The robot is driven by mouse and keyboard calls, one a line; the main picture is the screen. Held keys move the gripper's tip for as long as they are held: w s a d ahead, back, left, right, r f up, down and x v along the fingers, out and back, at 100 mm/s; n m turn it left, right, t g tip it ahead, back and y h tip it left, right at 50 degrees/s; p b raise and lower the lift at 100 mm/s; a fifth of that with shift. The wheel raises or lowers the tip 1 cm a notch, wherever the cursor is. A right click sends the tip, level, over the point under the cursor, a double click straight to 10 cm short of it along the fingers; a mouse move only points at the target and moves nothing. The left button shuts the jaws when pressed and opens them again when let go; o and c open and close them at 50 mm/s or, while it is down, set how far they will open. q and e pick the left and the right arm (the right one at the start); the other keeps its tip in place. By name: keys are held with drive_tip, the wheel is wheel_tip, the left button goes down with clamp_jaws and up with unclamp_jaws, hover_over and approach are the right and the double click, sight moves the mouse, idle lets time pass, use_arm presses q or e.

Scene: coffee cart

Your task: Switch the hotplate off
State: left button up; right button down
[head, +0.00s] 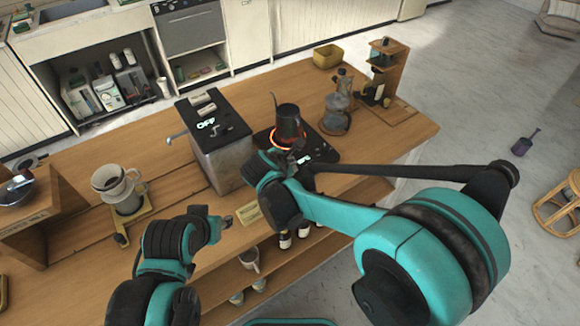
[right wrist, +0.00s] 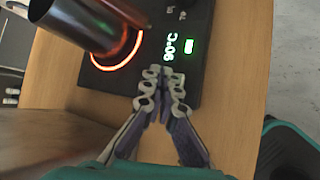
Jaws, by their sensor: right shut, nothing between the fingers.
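The black hotplate (head: 322,152) stands near the counter's front edge with its ring glowing orange-red. A dark kettle (head: 288,122) stands on that ring. My right gripper (head: 292,154) is shut and empty at the hotplate's front edge. Its fingertips (right wrist: 163,72) appear just short of the readout in the wrist view; contact cannot be told. My left gripper (head: 222,222) is over the counter's front edge, left of the hotplate; its jaws are unclear.
A grey machine (head: 219,155) with an OFF display stands left of the hotplate. A glass pot (head: 337,112) and a wooden stand (head: 390,65) are behind to the right. A pour-over dripper (head: 118,190) stands at left. Cups and bottles sit on the shelf below.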

drive_tip(key=shift+f+b, duration=0.35)
drive_tip(key=shift+f, duration=0.05)
drive_tip(key=shift+r, duration=0.15)
idle(0.4)
drive_tip(key=shift+r+p, duration=0.8)
drive_tip(key=shift+r, duration=0.05)
wheel_tip(320, 180, up, 6)
drive_tip(key=p, duration=0.4)
drive_tip(key=shift+p, duration=0.3)
